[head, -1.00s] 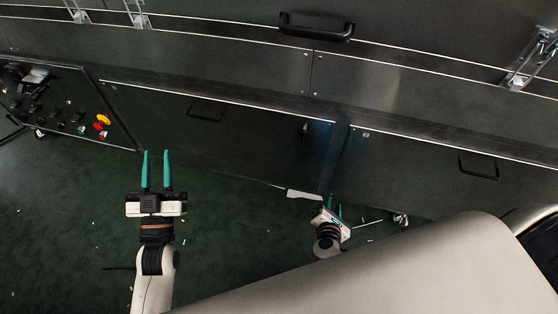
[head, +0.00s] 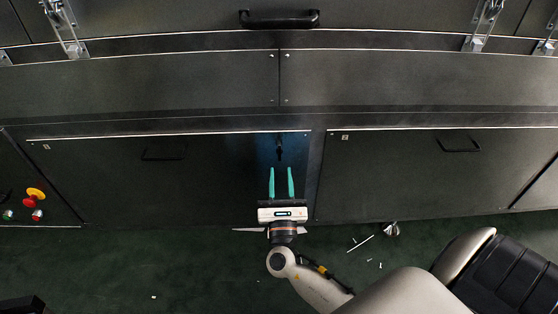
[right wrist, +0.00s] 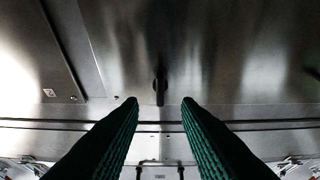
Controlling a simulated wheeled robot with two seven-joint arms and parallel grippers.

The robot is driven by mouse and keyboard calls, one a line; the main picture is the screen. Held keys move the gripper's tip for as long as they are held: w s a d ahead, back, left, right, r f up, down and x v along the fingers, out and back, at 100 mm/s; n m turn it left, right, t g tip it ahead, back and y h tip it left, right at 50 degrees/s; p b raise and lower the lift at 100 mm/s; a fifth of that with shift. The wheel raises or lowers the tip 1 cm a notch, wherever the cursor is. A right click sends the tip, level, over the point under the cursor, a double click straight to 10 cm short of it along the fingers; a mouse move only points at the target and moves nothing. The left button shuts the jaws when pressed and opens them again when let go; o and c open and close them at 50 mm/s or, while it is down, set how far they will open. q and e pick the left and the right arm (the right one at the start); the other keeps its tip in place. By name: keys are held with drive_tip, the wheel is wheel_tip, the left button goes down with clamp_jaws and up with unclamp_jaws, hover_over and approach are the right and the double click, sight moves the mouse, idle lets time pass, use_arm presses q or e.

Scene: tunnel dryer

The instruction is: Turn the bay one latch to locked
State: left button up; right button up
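The bay latch (head: 279,148) is a small dark handle near the upper right corner of the left lower door panel (head: 120,180). It looks roughly upright, pointing down. In the right wrist view the latch (right wrist: 160,88) stands centred beyond and between the fingertips. My right gripper (head: 281,170) has two green fingers spread apart, with nothing between them. Its tips lie just below the latch in the head view and look apart from it. The right wrist view also shows the open fingers (right wrist: 160,103). My left gripper's fingers are not seen.
A right lower door panel (head: 420,180) has a black pull handle (head: 459,146). A larger handle (head: 279,19) and metal clamps (head: 68,30) are above. A yellow and red button (head: 36,194) is at the left. White scraps lie on the green floor (head: 180,270).

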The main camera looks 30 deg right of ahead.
sight(280, 156)
drive_tip(key=x, duration=0.5)
drive_tip(key=shift+w+d, duration=0.15)
drive_tip(key=shift+w, duration=0.15)
clamp_jaws()
